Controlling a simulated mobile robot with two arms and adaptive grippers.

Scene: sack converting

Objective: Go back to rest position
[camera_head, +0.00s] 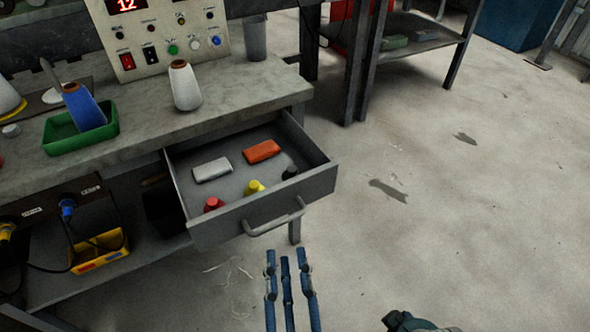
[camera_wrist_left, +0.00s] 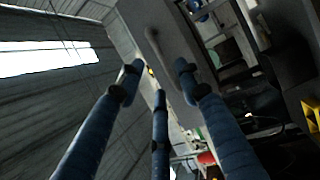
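My left gripper (camera_head: 287,262) is at the bottom middle of the head view, its blue fingers spread and nothing between them. It is in front of the open drawer (camera_head: 262,218), apart from its handle (camera_head: 275,222) in that view. In the left wrist view the fingers (camera_wrist_left: 158,76) are also apart and empty, with the grey drawer front behind them.
The drawer holds a white block (camera_head: 212,170), an orange block (camera_head: 262,151) and several small colored items. The workbench (camera_head: 232,98) carries a green tray (camera_head: 62,140), a thread cone (camera_head: 185,88) and a control panel (camera_head: 160,35). The floor (camera_head: 450,200) at right is clear.

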